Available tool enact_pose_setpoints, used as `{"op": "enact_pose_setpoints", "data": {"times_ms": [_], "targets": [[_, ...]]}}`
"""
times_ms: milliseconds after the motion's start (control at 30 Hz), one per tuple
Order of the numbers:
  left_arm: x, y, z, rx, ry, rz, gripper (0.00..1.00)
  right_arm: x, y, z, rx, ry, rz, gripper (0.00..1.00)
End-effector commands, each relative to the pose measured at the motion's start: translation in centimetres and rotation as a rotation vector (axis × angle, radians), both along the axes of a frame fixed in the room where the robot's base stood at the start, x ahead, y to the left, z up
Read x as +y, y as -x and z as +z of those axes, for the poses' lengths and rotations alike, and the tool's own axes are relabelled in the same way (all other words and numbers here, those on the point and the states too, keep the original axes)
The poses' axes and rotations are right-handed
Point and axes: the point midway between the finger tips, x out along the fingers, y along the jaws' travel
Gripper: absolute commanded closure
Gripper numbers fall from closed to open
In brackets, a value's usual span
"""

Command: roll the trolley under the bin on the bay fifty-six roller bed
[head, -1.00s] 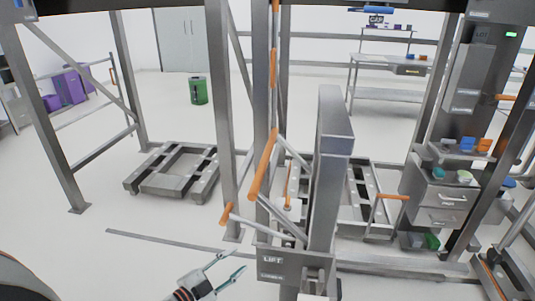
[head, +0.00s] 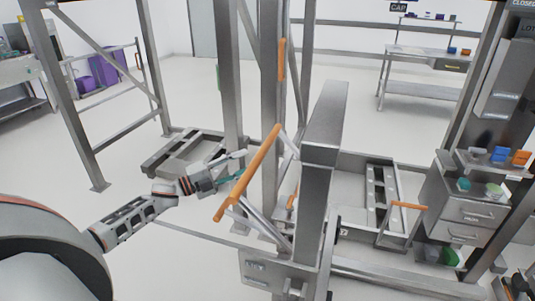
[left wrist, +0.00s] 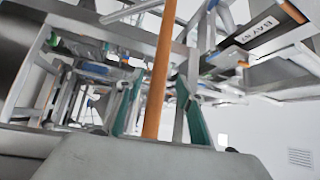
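A grey metal lift column (head: 325,130) with a labelled box at its foot stands at centre in the head view; I take it as part of the trolley. A slanted orange handle bar (head: 250,172) is on its left side. My left gripper (head: 231,167) is at this bar. In the left wrist view the orange bar (left wrist: 162,75) runs between the teal fingertips (left wrist: 160,105), which are apart on either side of it; contact cannot be told. My right gripper is out of view. I cannot make out the bin or roller bed for certain.
A low grey frame (head: 186,152) lies on the floor behind the left gripper. Grey posts (head: 72,90) stand at left and centre. A drawer cabinet (head: 467,212) stands at right, a workbench (head: 425,72) behind. A bay sign (left wrist: 254,30) shows in the wrist view.

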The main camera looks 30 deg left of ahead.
Motion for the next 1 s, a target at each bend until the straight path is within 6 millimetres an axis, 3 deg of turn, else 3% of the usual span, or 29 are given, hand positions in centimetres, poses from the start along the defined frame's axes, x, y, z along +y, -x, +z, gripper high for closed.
{"op": "enact_pose_setpoints", "data": {"times_ms": [500,900,1000], "targets": [[-3.4,-5.6,1.0,-0.001,0.002,0.0,0.63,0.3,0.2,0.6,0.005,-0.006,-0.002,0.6],[-3.8,-6.2,1.0,0.0,0.001,0.0,0.63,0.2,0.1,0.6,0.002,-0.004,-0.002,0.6],[-3.8,-6.2,1.0,0.0,0.001,0.0,0.89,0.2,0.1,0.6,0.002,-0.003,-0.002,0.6]]}}
